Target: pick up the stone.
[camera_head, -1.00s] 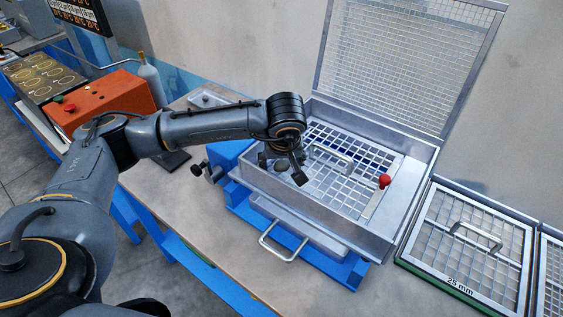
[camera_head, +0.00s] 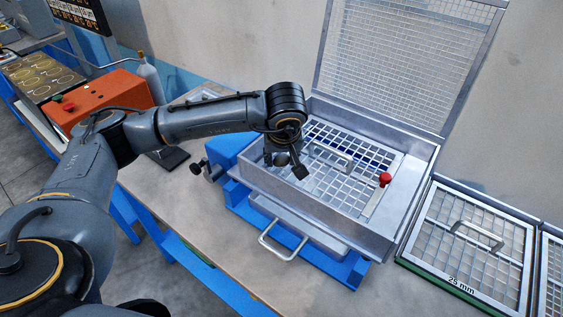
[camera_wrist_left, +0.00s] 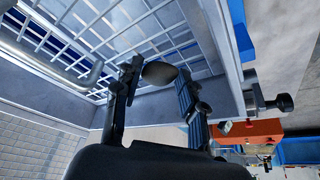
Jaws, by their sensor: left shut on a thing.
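In the head view the stone (camera_head: 282,159) is a small dark lump between the fingers of my left gripper (camera_head: 285,164), over the left part of the sieve's grid. The grid (camera_head: 335,180) is a light metal mesh inside a grey metal box. My right gripper is not in view.
The box's walls (camera_head: 305,209) surround the grid, and a meshed lid (camera_head: 405,65) stands open behind. A handle (camera_head: 330,153) and a red knob (camera_head: 385,179) rise above the grid. A framed sieve marked 25 mm (camera_head: 470,243) lies to the right.

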